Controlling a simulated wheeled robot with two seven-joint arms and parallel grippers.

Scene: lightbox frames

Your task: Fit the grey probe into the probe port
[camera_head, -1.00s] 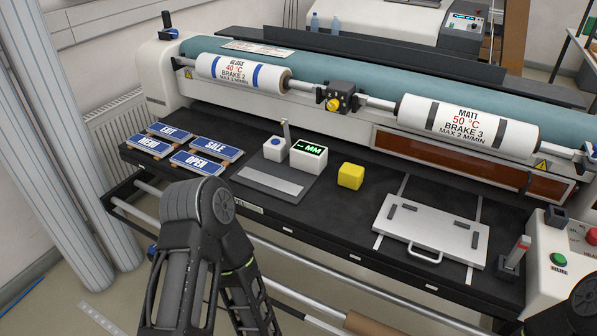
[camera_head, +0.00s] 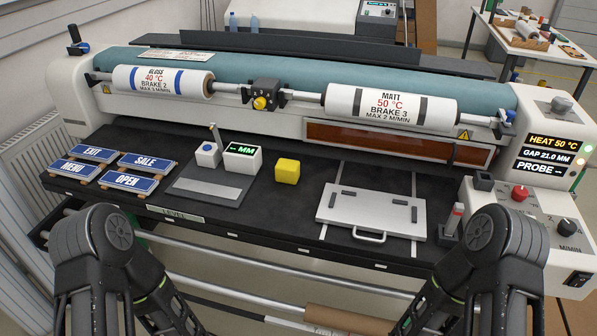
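A slim upright piece with a grey-white body and a red band (camera_head: 454,218) stands in a dark holder (camera_head: 446,237) at the right of the black bench; it may be the grey probe. A small dark square block with a recess (camera_head: 484,181) sits at the left of the control console; it may be the probe port, but no label is readable. The console display (camera_head: 550,152) reads "PROBE --". Both my arms show at the bottom, left and right, but neither gripper is in view.
A white plate with a handle (camera_head: 371,211) lies left of the holder. A yellow cube (camera_head: 287,171), a gauge reading "-- MM" (camera_head: 242,157) and blue sign plates (camera_head: 128,179) lie further left. Printed rolls (camera_head: 391,106) span the machine behind. Bare bench lies around the cube.

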